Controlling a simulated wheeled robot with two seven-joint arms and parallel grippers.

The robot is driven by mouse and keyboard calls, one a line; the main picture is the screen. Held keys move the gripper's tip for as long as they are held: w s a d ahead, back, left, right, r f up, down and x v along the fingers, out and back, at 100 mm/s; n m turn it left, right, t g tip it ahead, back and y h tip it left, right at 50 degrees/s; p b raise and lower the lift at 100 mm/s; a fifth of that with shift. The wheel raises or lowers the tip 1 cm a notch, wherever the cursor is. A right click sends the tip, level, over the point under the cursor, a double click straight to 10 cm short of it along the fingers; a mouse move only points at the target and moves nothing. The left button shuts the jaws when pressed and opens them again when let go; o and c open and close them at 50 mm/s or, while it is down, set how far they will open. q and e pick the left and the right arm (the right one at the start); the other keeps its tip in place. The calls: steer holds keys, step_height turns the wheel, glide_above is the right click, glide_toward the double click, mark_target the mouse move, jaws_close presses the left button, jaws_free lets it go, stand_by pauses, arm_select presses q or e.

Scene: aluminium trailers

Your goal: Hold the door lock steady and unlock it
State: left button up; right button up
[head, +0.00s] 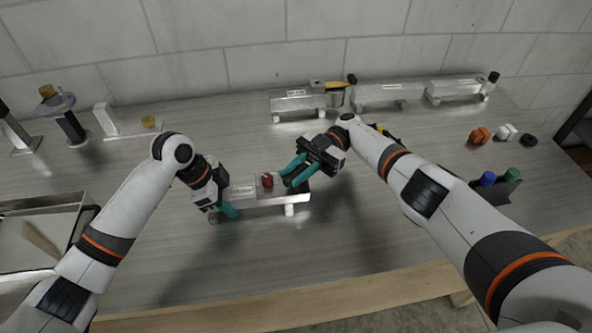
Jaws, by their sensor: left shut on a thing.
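The door lock is a silver aluminium trailer-like block (243,191) with a white label and small white feet, near the middle of the table. A red knob (267,180) stands on top of it. My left gripper (229,209), with teal fingers, is shut on the block's left end; the arm partly hides that end. My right gripper (287,179) is at the block's right part, just right of the red knob. Its two teal fingers are apart, with nothing visible between them. I cannot tell whether a fingertip touches the knob.
Similar aluminium blocks (380,93) stand along the back wall. Stands with round parts (70,127) are at the back left. A metal tray (30,205) is at the left edge. Orange, white and black pieces (479,135) and a holder with blue and green caps (497,188) are at the right. The front middle is clear.

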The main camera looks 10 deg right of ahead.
steer(key=shift+o, duration=1.1)
steer(key=shift+r, duration=0.2)
step_height(320, 180, up, 10)
steer(key=shift+f, duration=0.15)
steer(key=h, duration=0.2)
steer(key=t+h, duration=0.8)
steer(key=h, duration=0.1)
glide_toward(296, 172)
steer(key=x, duration=0.8)
steer(key=shift+f, duration=0.25)
